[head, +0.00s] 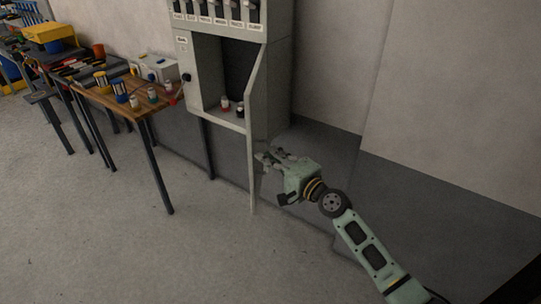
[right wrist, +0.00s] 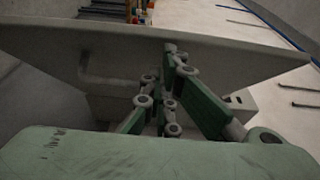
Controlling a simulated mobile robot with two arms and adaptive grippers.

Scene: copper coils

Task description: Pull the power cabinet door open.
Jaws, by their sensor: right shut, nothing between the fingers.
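The grey power cabinet (head: 196,75) stands at top centre in the head view. Its lower compartment is uncovered, and two small jars (head: 232,106) sit inside. The cabinet door (head: 252,135) stands open at the compartment's right side, seen nearly edge-on and jutting toward me. My right gripper (head: 268,159) is just right of the door, with its fingers pointing toward it. In the right wrist view the fingers are shut and empty, close to a broad grey panel (right wrist: 80,50), which looks like the door. I cannot tell whether they touch it. My left gripper is not in view.
A wooden workbench (head: 140,105) with spools, small jars and a white box (head: 157,68) stands left of the cabinet. Labelled black switches (head: 205,10) line the cabinet's top. A plain wall stands behind on the right. The floor (head: 110,240) at front left is clear.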

